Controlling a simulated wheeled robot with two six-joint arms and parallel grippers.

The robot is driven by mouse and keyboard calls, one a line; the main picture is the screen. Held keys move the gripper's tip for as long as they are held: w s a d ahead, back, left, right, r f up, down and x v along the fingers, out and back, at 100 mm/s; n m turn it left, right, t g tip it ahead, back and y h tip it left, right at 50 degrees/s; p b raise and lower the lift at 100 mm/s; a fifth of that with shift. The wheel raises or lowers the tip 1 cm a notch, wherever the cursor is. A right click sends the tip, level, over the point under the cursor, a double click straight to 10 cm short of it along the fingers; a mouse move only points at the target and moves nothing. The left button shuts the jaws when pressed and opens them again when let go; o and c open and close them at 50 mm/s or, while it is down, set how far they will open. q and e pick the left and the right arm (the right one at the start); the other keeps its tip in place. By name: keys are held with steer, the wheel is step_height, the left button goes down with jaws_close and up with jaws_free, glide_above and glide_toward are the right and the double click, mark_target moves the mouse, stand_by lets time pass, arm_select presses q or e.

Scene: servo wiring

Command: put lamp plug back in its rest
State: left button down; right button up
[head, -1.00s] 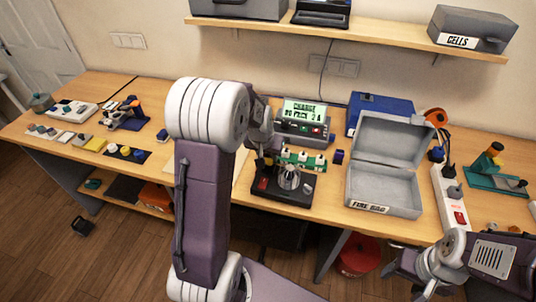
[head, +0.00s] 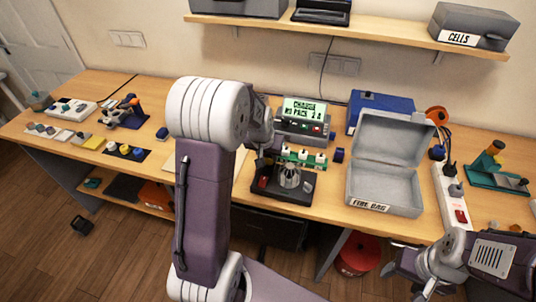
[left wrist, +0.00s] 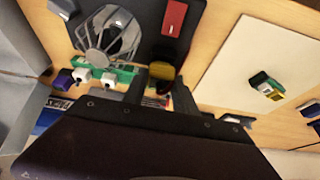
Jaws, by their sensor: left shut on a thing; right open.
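My left gripper (left wrist: 163,88) is shut on a small dark yellow piece (left wrist: 164,72), seen between its fingers in the left wrist view. I cannot tell for sure that this is the lamp plug. In the head view the arm partly hides this gripper; the green strip (head: 303,158) stands behind a black base (head: 285,190) with a wire cage (head: 290,176) and red switch. My right gripper (head: 408,282) is open and empty at bottom right.
A charger with a lit display (head: 303,120) stands behind the strip. An open grey fire bag box (head: 384,185) and a white power strip (head: 451,200) are to the right. A pale mat (left wrist: 245,70) with a small green and yellow piece lies beside the base.

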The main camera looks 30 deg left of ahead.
arm_select(q)
steer(key=shift+f+b, duration=0.65)
steer(key=shift+f, duration=0.25)
steer(key=c, duration=0.9)
jaws_free()
steer(key=v, duration=0.9)
